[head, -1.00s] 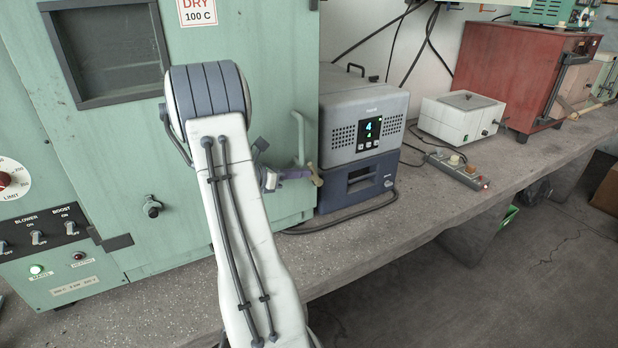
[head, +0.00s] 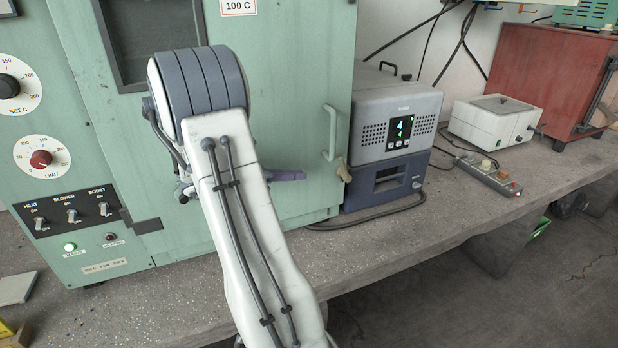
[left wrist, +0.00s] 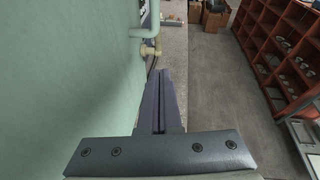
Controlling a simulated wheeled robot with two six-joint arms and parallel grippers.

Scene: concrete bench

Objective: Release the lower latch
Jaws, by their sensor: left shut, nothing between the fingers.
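The green oven door (head: 290,100) is closed. A green bar handle (head: 329,133) stands upright near its right edge. A small cream-brass latch (head: 343,170) sits at that edge, just below and right of the handle; it also shows in the left wrist view (left wrist: 150,48). No upper latch shows. My left gripper (head: 302,175) has purple fingers, shut and empty, pointing right along the door front, left of the latch with a gap between them. In the left wrist view the fingertips (left wrist: 165,72) lie below the latch. My left arm covers part of the door. My right gripper is not in view.
A grey-blue unit with a lit display (head: 395,120) stands right of the oven, its cable on the bench (head: 340,240). A white box (head: 492,120), power strip (head: 490,175) and red cabinet (head: 535,80) stand farther right. The floor before the bench is open.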

